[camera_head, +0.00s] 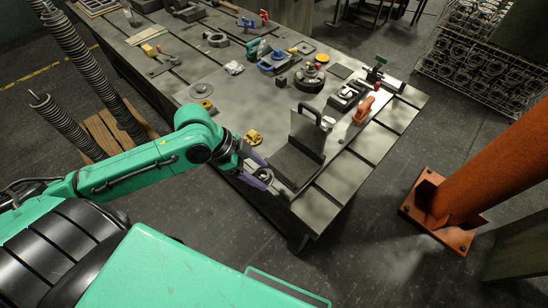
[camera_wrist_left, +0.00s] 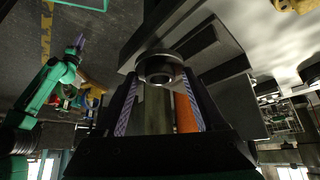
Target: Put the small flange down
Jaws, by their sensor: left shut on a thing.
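The small flange (camera_wrist_left: 160,68) is a dark grey ring with a round bore, seen in the left wrist view. My left gripper (camera_head: 284,190) is shut on it at the near edge of the steel table (camera_head: 235,100). In the left wrist view its two fingers (camera_wrist_left: 160,100) stand on either side of the flange. The flange is close to a dark flat block (camera_head: 291,166); I cannot tell whether it touches the table. In the head view the flange is too small to make out clearly. My right gripper (camera_wrist_left: 80,42) seems to show small in the left wrist view, its jaws unclear.
An upright grey plate (camera_head: 307,132) stands at the flat block. An orange clamp (camera_head: 363,110) and a dark round casting (camera_head: 309,78) lie beyond. A yellow piece (camera_head: 253,137) lies left of the block. Slots cross the table's right end, which has bare room.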

